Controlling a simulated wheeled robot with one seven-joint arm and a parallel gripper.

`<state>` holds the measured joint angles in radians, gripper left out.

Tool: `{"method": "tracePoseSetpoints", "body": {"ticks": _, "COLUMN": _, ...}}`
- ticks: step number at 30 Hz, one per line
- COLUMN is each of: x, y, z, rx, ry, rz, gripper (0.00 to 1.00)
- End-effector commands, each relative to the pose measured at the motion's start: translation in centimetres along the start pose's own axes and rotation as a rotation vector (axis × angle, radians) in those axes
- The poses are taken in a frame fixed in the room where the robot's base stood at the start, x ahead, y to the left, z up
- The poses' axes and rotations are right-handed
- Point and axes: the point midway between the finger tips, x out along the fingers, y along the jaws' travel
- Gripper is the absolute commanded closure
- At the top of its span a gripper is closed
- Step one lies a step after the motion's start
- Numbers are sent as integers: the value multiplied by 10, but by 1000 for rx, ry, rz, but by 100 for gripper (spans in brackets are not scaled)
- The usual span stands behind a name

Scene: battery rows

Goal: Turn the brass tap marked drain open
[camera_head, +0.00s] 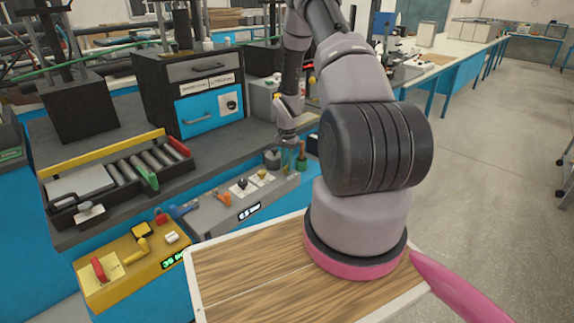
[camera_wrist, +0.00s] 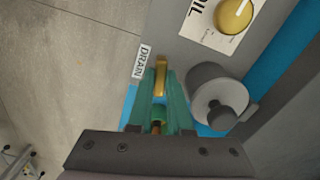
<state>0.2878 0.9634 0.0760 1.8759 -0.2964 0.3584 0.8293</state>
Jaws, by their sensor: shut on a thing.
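The brass tap (camera_wrist: 160,78) shows in the wrist view between my gripper's teal fingers, beside a white label reading DRAIN (camera_wrist: 141,62). Its handle points up the picture, roughly in line with the fingers. My gripper (camera_wrist: 163,86) is shut on this brass handle. More brass shows lower down between the fingers; the rest of the tap is hidden. In the head view my gripper (camera_head: 290,156) is at the far right end of the grey panel (camera_head: 212,215), and the tap cannot be made out clearly there.
A grey cylinder with a knob (camera_wrist: 218,95) stands close right of the fingers. A brass dial (camera_wrist: 234,15) marked OIL lies beyond it. In the head view are a yellow control box (camera_head: 128,275), a drawer cabinet (camera_head: 190,90) and a wooden board (camera_head: 240,275). Open floor lies right.

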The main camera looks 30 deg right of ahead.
Motion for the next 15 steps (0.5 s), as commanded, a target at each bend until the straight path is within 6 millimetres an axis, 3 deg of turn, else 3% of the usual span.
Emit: {"method": "tracePoseSetpoints", "body": {"ticks": 15, "x": 0, "y": -1, "z": 0, "rx": -490, "ry": 0, "rz": -1, "gripper": 100}}
